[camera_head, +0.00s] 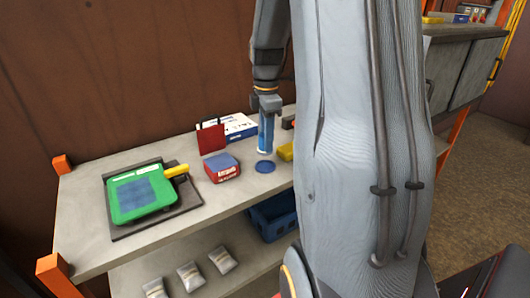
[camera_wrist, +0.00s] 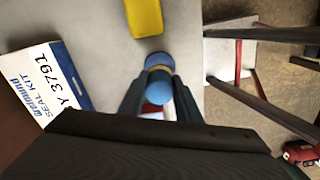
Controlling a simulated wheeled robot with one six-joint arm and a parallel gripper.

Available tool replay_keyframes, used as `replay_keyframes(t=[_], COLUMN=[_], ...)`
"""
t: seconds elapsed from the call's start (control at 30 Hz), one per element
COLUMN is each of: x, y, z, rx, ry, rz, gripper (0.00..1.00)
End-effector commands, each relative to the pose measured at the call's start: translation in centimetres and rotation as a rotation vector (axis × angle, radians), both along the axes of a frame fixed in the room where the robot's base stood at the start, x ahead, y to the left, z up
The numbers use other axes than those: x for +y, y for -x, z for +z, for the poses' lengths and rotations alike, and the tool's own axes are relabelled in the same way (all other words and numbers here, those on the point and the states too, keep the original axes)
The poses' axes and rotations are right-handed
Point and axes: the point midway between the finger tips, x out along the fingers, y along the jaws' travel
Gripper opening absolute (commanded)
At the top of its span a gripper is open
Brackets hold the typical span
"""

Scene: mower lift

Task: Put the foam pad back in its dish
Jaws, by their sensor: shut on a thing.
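The foam pad (camera_wrist: 158,92) appears to be the piece with a round blue knob and a narrow tan rim. My gripper (camera_head: 265,150) is shut on it, with a finger on each side in the wrist view (camera_wrist: 158,100). It is upright above the shelf; its underside is hidden. A flat round blue dish (camera_head: 264,166) lies on the shelf just below my fingertips. In the wrist view the dish (camera_wrist: 158,60) shows just beyond the pad, partly covered by it. I cannot tell the exact gap between them.
A yellow block (camera_head: 286,152) lies close to the dish. A white seal kit box (camera_head: 240,127), a red panel (camera_head: 211,137) and a red box with a blue top (camera_head: 222,168) stand nearby. A green device (camera_head: 142,194) lies on a dark mat at left. The shelf's front edge is near.

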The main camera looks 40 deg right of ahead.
Motion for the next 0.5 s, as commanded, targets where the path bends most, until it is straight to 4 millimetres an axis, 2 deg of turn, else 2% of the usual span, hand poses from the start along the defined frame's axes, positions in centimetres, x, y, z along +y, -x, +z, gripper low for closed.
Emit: replay_keyframes(t=[0.27, 0.5], x=[0.0, 0.0], y=[0.0, 0.0], z=[-2.3, -5.1], rx=[0.002, 0.000], ry=[-0.001, 0.000], rz=[0.000, 0.000], gripper=[0.12, 0.12])
